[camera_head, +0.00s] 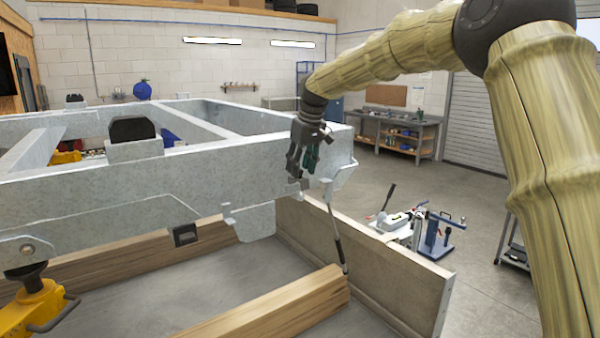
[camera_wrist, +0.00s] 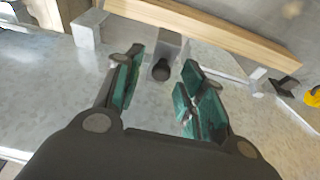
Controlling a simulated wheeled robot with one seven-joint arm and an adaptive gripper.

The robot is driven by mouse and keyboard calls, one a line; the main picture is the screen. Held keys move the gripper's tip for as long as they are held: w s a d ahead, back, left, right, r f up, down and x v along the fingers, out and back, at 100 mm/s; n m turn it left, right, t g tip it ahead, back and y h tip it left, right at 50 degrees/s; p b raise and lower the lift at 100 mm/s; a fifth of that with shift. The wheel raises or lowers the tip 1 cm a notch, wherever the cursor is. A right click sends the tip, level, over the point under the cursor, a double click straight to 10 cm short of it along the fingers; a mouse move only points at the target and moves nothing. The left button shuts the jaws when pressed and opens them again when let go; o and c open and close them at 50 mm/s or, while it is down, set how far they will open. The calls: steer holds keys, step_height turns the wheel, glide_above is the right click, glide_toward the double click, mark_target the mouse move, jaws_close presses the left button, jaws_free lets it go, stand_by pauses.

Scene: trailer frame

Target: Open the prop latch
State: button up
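My gripper (camera_head: 302,168) is at the near right corner of the grey trailer frame (camera_head: 225,180), pointing down beside its outer face. In the wrist view my gripper (camera_wrist: 162,64) is open, with its green-padded fingers apart. A grey bracket (camera_wrist: 168,46) with a dark round knob (camera_wrist: 161,70) shows between the fingers, and I see no finger closed on it. This may be the prop latch; I cannot tell for sure. In the head view the fingers partly hide this spot. A thin prop rod (camera_head: 335,235) hangs below a light bracket (camera_head: 341,177) at the corner.
A wooden beam (camera_head: 285,305) and an upright board (camera_head: 375,265) stand below the frame corner. A yellow jack (camera_head: 35,308) is at the lower left. Blue and white tools (camera_head: 435,238) stand on the floor to the right. A workbench (camera_head: 395,133) is farther back.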

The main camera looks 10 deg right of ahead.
steer(key=a+v, duration=0.1)
steer(key=v, duration=0.8)
steer(key=shift+s+d+r, duration=0.15)
steer(key=shift+d+r, duration=0.15)
steer(key=shift+d, duration=0.2)
steer(key=shift+a+f, duration=0.1)
